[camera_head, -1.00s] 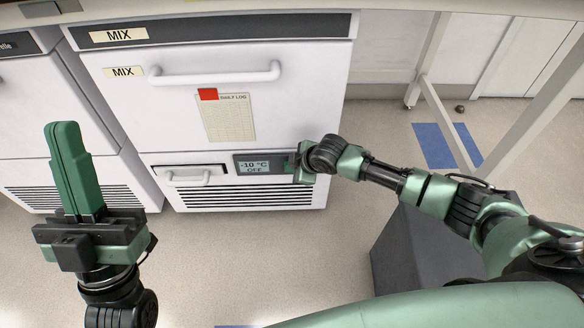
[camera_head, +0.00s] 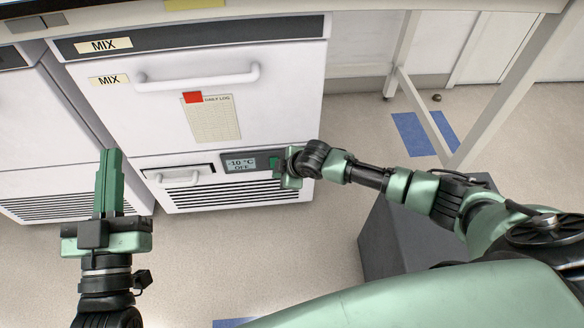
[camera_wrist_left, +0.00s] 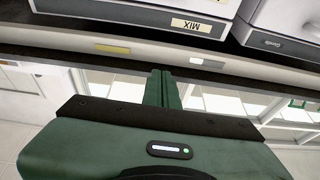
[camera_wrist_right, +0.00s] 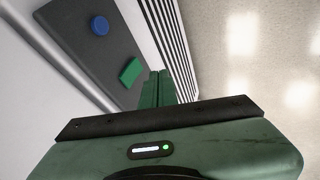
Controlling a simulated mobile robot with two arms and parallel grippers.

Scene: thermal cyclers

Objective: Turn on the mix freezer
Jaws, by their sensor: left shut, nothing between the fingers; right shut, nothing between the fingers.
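The mix freezer (camera_head: 200,75) is a white unit with MIX labels and a handle. Its lower panel has a display (camera_head: 241,164) reading -10 °C and OFF. In the right wrist view the dark panel (camera_wrist_right: 75,45) carries a green button (camera_wrist_right: 130,71) and a round blue button (camera_wrist_right: 100,26). My right gripper (camera_head: 276,167) is shut and empty at the panel's right end; its fingertips (camera_wrist_right: 159,74) appear just beside the green button, and contact cannot be told. My left gripper (camera_head: 111,154) is shut and empty, raised in front of the freezer's left side.
A daily log sheet (camera_head: 212,119) with a red tag hangs on the freezer door. Another white unit (camera_head: 40,130) stands to the left. A grey box (camera_head: 385,235) is below my right arm. A bench leg (camera_head: 480,85) stands at right. The floor in front is open.

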